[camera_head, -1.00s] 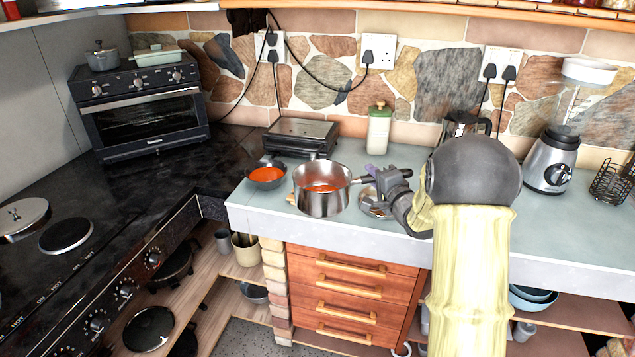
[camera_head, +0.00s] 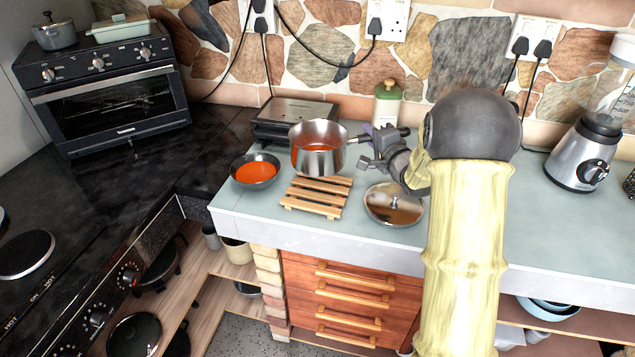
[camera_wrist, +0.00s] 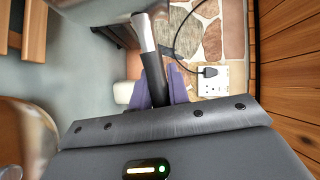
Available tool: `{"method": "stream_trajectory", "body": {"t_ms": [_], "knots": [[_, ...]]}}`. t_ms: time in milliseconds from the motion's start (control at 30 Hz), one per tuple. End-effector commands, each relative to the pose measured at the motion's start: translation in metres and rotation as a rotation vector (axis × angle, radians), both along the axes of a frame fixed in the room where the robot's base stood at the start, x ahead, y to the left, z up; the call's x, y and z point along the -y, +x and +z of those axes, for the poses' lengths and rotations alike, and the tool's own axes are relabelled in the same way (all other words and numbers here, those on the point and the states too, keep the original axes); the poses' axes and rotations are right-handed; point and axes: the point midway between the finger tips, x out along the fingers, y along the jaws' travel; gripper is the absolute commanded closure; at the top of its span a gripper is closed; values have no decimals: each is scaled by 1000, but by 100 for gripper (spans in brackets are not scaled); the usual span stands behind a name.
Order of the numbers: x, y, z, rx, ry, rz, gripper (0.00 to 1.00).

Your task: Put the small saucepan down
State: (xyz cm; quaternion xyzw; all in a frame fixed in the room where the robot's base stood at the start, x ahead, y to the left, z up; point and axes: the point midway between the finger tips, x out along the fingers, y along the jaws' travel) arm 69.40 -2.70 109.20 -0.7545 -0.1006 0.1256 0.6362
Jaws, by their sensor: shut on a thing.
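The small saucepan (camera_head: 318,151) is steel with a dark handle and has orange-red contents. It appears held above the counter, behind and over a slatted wooden trivet (camera_head: 316,196). The trivet's slats look bare. My gripper (camera_head: 368,139) is shut on the saucepan's handle, to the right of the pan. In the wrist view the dark handle (camera_wrist: 154,75) runs between the purple fingers (camera_wrist: 160,95), with its metal end pointing away. The exact height of the pan over the counter is hard to tell.
A dark bowl of orange-red food (camera_head: 255,172) is left of the trivet. A steel lid (camera_head: 394,204) lies to its right. A flat grill (camera_head: 292,118) and a green-topped bottle (camera_head: 387,105) stand behind. A blender (camera_head: 585,150) is far right. Counter between lid and blender looks partly clear.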

Motion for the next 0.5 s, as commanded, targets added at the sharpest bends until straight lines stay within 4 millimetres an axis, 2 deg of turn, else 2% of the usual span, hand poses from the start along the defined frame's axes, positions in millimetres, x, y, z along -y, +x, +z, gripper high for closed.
{"method": "stream_trajectory", "body": {"t_ms": [333,500], "knots": [[-5,0,0,2,2,7,100],[-3,0,-19,-1,2,5,100]]}}
